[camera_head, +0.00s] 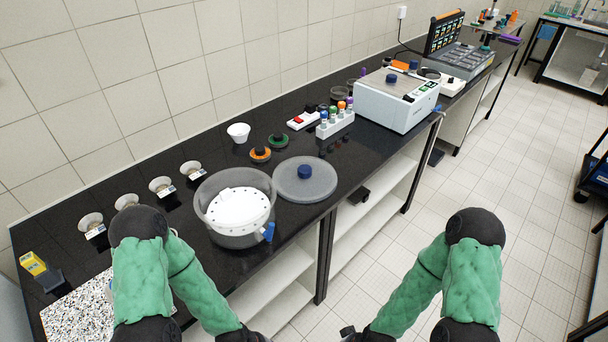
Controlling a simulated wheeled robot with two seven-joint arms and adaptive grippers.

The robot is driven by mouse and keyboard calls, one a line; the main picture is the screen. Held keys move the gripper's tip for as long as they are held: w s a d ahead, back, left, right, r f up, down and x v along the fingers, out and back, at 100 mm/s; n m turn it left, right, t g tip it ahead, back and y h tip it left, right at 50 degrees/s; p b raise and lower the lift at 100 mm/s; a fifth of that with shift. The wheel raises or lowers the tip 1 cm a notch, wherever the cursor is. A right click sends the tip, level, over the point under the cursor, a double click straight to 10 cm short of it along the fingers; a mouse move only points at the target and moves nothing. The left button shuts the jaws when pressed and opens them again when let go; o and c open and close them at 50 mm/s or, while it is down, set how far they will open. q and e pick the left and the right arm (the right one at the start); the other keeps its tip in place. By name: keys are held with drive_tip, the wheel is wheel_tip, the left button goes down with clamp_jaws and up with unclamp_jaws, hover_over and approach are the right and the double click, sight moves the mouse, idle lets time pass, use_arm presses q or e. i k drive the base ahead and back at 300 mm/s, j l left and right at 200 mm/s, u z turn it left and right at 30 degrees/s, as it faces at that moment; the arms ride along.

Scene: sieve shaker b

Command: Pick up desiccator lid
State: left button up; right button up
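The desiccator lid (318,187) is a round, greyish translucent disc with a dark blue knob (305,172) on top. It lies flat on the black bench, just right of the desiccator bowl (211,219). The bowl is clear, holds a white perforated plate (239,207) and has a blue fitting at its lower right. My two green-sleeved arms come in at the bottom of the head view. Only a dark bit of each gripper shows at the bottom edge, both below and apart from the lid. Their fingertips are out of frame.
Several small dishes (161,186) stand in a row at the left. A white cup (238,132), orange and green rings, and a rack of capped tubes (335,121) are behind the lid. A white machine (397,98) stands further right. The bench's front edge runs close to the lid.

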sight(299, 177)
drive_tip(key=i+l+z, duration=0.45)
drive_tip(key=i+l, duration=0.3)
drive_tip(key=l, duration=0.05)
